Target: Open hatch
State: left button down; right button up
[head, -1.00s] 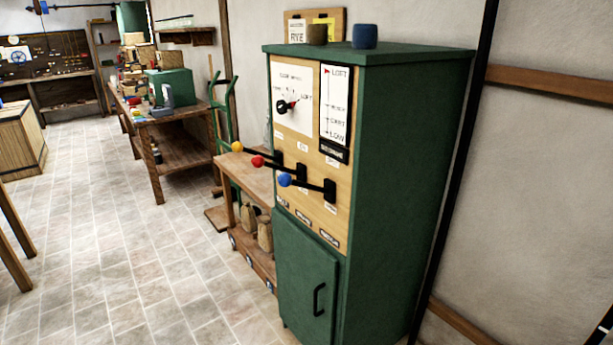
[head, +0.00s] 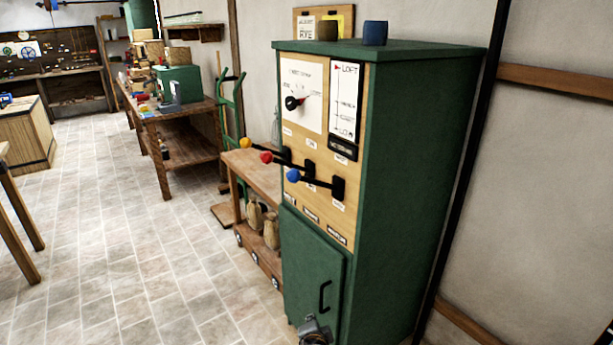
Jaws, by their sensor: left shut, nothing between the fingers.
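A green cabinet (head: 420,190) stands against the wall right of centre in the head view. Its lower front has a green hatch door (head: 308,270) with a black upright handle (head: 325,297); the door looks closed. Above it is a wooden panel with three levers, with a yellow knob (head: 246,143), a red knob (head: 266,157) and a blue knob (head: 293,175). My left gripper (head: 313,325) shows at the bottom edge, in front of the hatch's lower part, just below and left of the handle. It is shut and empty. My right gripper is out of view.
A low wooden cart (head: 262,180) with sacks stands left of the cabinet. Beyond it are a green hand truck (head: 232,110) and a workbench (head: 170,125) with boxes. A table leg (head: 20,245) shows at the left edge. The tiled floor (head: 120,260) between is clear.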

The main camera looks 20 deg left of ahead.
pick_arm(q)
jog(key=w+d+r+t+y, duration=0.1)
jog(key=w+r+t+y, duration=0.2)
jog(key=r, duration=1.6)
jog(key=w+r+n+t+y, duration=0.1)
jog(key=w+r+t+y, duration=0.2)
jog(key=r, duration=1.6)
jog(key=shift+d+n+t, duration=0.3)
jog(key=shift+d, duration=0.1)
notch_tip(320, 180, up, 2)
jog(key=p, duration=0.2)
send_over(315, 182)
jog(key=v, duration=0.2)
jog(key=s, duration=0.1)
jog(key=s+a+f+p, duration=0.1)
jog(key=s+a+p, duration=0.1)
jog(key=shift+s+f, duration=0.1)
jog(key=shift+f, duration=0.15)
jog(key=shift+d, duration=0.1)
